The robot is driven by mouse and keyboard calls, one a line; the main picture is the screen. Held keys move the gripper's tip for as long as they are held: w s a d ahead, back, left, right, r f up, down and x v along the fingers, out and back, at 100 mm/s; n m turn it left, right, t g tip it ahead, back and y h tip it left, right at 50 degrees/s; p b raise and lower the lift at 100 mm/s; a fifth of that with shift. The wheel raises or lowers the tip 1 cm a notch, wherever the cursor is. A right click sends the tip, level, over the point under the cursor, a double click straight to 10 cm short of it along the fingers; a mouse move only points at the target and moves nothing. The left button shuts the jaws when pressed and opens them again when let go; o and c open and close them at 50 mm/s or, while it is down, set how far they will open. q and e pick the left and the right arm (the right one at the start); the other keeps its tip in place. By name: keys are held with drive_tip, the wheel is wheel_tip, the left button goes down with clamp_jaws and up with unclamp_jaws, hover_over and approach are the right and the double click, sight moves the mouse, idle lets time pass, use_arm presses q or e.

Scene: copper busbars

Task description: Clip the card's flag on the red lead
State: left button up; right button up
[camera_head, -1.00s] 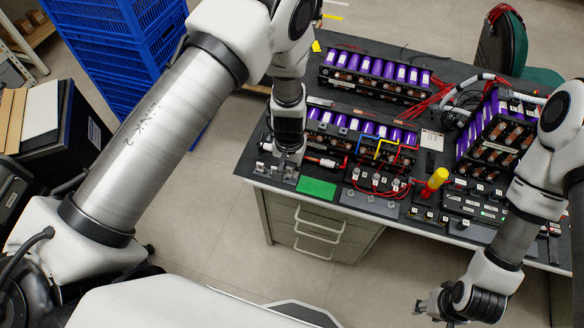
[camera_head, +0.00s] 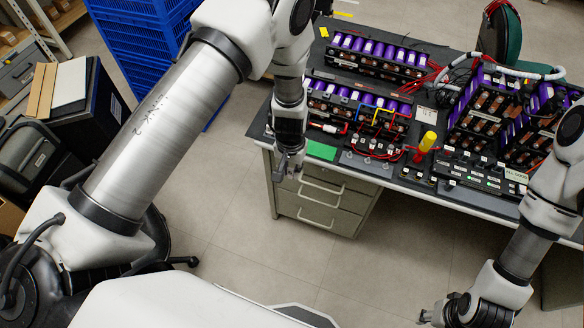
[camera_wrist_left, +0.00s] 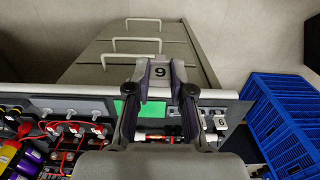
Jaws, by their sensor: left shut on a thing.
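My left gripper (camera_head: 289,168) is shut on a small pale flag clip (camera_wrist_left: 158,72), just off the table's front edge and above the floor. Its digit looks like a 9 or an upside-down 6 in the left wrist view, where the fingertips (camera_wrist_left: 160,88) close on its sides. Red leads (camera_head: 378,153) loop over a row of terminals near the front edge. They also show at the left of the wrist view (camera_wrist_left: 45,126). A pale printed card (camera_head: 425,114) stands behind them, its text too small to read. My right gripper (camera_head: 434,316) is low at the bottom, its fingers unclear.
A green pad (camera_head: 321,150) and a yellow-handled tool (camera_head: 427,142) are on the dark table. Purple battery modules (camera_head: 375,48) fill its back and right. Another numbered flag (camera_wrist_left: 220,122) stands near the front corner. Drawers (camera_head: 318,200) are below; blue crates (camera_head: 150,45) stand left.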

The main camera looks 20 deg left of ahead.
sight(291, 170)
use_arm(q)
drive_tip(key=shift+w, duration=0.1)
drive_tip(key=shift+s+d+r+p, duration=0.1)
drive_tip(key=shift+s+r+p, duration=0.15)
drive_tip(key=shift+r+p, duration=0.65)
drive_tip(key=shift+w+r+p, duration=0.1)
drive_tip(key=shift+r+p, duration=0.4)
drive_tip(key=shift+r, duration=0.25)
